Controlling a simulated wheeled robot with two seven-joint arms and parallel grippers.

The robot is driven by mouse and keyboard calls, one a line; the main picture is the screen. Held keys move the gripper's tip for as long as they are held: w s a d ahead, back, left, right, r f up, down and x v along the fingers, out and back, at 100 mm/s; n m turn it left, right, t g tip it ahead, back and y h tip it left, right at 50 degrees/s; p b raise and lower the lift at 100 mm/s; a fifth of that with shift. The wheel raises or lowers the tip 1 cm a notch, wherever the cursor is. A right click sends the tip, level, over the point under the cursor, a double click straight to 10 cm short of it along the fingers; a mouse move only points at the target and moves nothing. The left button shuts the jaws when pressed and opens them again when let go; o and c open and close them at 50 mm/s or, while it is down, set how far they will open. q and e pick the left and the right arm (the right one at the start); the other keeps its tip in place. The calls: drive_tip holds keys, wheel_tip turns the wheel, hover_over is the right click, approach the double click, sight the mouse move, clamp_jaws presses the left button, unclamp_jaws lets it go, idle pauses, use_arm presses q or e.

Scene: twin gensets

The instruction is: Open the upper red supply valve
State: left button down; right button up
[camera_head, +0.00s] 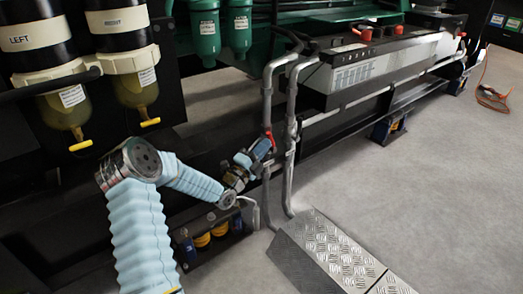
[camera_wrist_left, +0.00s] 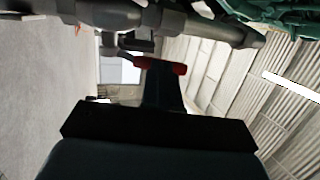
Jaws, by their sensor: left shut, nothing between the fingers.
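The red supply valve handle (camera_head: 269,136) is a small red lever on the grey vertical pipe in the middle of the head view. My left gripper (camera_head: 262,147) is shut and empty, with its tips right at the handle. In the left wrist view the red handle (camera_wrist_left: 178,69) shows on both sides of the ends of the dark shut fingers (camera_wrist_left: 162,75). I cannot tell whether they touch it. The fingers hide the middle of the handle. My right gripper is not in view.
Two grey pipes (camera_head: 291,140) run down next to the handle. A metal tread-plate step (camera_head: 335,255) stands at the lower right. Two filter bowls (camera_head: 133,90) hang at the upper left. Grey floor (camera_head: 430,150) is open at the right, with an orange cable (camera_head: 490,95).

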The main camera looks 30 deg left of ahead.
use_arm(q)
drive_tip(key=shift+w+d+r+g+b, duration=0.3)
drive_tip(key=shift+w+r+g+b, duration=0.35)
drive_tip(key=shift+g+b, duration=0.35)
drive_tip(key=shift+r, duration=0.1)
